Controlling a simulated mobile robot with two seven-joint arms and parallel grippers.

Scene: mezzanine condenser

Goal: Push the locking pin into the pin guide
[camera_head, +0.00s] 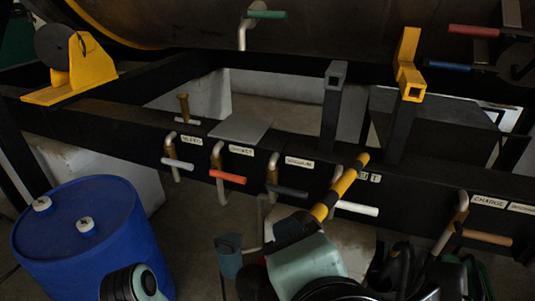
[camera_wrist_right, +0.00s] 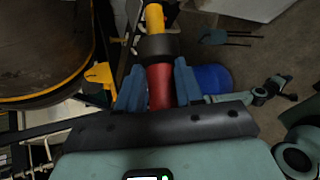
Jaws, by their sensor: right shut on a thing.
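The locking pin has a yellow shaft (camera_head: 345,183), a dark collar and a red grip (camera_wrist_right: 160,88). My right gripper (camera_wrist_right: 158,80) is shut on the red grip, between its blue fingers. In the head view, the pin slants up to the right, its tip in front of the black beam. The yellow bracket (camera_head: 410,68) with a square opening, likely the pin guide, is above and right of the tip, and the pin is apart from it. My left arm's end (camera_wrist_right: 275,88) shows small at the right of the wrist view; its fingers are unclear.
A black beam (camera_head: 110,132) carries labelled valves with coloured handles, including a red one (camera_head: 228,176) and a white one (camera_head: 357,208). A grey square post (camera_head: 333,105) stands left of the bracket. A blue drum (camera_head: 75,240) stands at lower left. A large tank (camera_head: 300,30) spans the top.

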